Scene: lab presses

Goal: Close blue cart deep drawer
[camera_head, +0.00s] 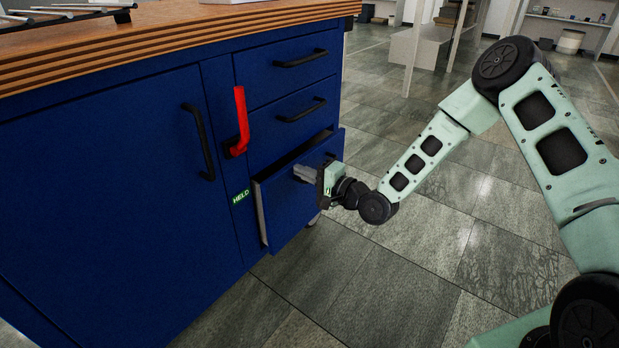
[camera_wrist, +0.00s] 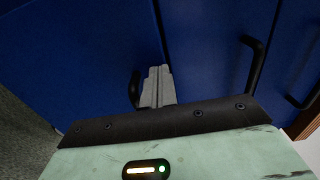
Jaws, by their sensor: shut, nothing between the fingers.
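The blue cart (camera_head: 120,180) stands at the left under a wooden top. Its deep drawer (camera_head: 290,218) is the lowest of the right-hand column and is partly open, with its front standing out from the cart body and a dark gap above it. My gripper (camera_head: 304,173) is shut and empty at the upper part of this drawer's front. The fingers (camera_wrist: 157,87) also show in the wrist view, close beside a black handle (camera_wrist: 134,89). I cannot tell whether they touch the drawer front or the handle.
A red lever (camera_head: 240,122) sticks out left of the drawers, above a green "HELD" label (camera_head: 241,197). Two drawers above, with black handles (camera_head: 302,109), look closed. A cupboard door handle (camera_head: 198,142) is further left. The tiled floor (camera_head: 400,270) to the right is clear.

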